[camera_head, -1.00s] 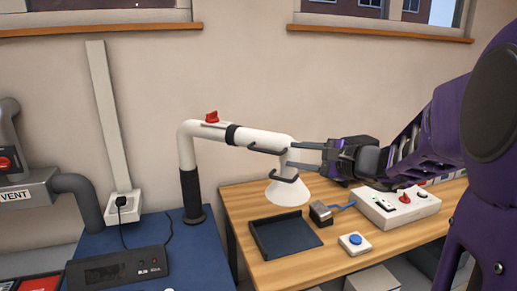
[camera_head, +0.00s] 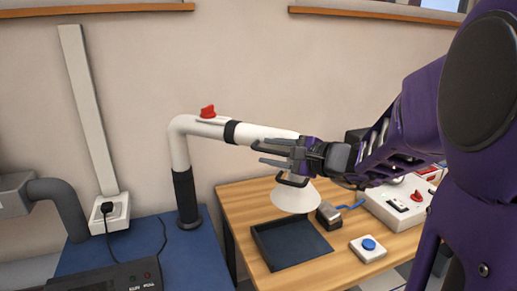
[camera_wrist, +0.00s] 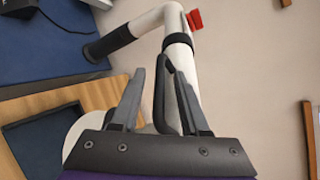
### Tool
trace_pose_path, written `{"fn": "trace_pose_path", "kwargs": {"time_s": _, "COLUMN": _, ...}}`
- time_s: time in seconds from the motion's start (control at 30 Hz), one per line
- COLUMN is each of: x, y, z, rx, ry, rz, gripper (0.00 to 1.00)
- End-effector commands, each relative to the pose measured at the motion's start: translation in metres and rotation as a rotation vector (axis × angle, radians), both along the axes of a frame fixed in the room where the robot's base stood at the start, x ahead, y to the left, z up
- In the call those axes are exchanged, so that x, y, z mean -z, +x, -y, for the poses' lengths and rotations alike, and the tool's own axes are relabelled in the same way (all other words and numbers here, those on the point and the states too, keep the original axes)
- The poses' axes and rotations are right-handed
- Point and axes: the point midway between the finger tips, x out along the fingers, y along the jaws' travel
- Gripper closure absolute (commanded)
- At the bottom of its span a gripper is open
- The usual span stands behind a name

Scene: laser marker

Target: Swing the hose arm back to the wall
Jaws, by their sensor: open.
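The white hose arm (camera_head: 265,136) rises from a black sleeved post (camera_head: 186,196) on the blue bench. It bends at an elbow and runs right over the wooden table. A red knob (camera_head: 208,111) sits on its top, and a white cone hood (camera_head: 296,198) hangs at its end. My gripper (camera_head: 263,153) is at the hood end of the tube, its jaws open. In the wrist view, the open fingers (camera_wrist: 160,74) straddle the line of a black bar handle (camera_wrist: 161,92) along the white tube (camera_wrist: 180,50). I cannot tell if they touch it.
A black unit (camera_head: 105,278) sits on the blue bench (camera_head: 185,255). The wall behind the hose arm is clear.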

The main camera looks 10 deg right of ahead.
Motion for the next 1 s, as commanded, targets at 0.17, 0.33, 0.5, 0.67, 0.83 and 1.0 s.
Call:
{"fn": "trace_pose_path", "kwargs": {"time_s": 0.17, "x": 0.0007, "y": -0.0006, "z": -0.0011, "rx": 0.001, "ry": 0.000, "rz": 0.000, "gripper": 0.55}}
{"fn": "trace_pose_path", "kwargs": {"time_s": 0.33, "x": 0.0008, "y": -0.0006, "z": -0.0012, "rx": 0.000, "ry": 0.000, "rz": 0.000, "gripper": 0.55}}
{"fn": "trace_pose_path", "kwargs": {"time_s": 0.5, "x": 0.0008, "y": -0.0006, "z": -0.0012, "rx": 0.000, "ry": 0.001, "rz": -0.001, "gripper": 0.82}}
{"fn": "trace_pose_path", "kwargs": {"time_s": 0.67, "x": 0.0008, "y": -0.0006, "z": -0.0012, "rx": 0.000, "ry": 0.001, "rz": -0.001, "gripper": 1.00}}
{"fn": "trace_pose_path", "kwargs": {"time_s": 0.83, "x": 0.0008, "y": -0.0005, "z": -0.0012, "rx": 0.000, "ry": 0.001, "rz": -0.001, "gripper": 1.00}}
{"fn": "trace_pose_path", "kwargs": {"time_s": 1.0, "x": 0.0008, "y": -0.0005, "z": -0.0012, "rx": 0.000, "ry": 0.001, "rz": -0.001, "gripper": 1.00}}
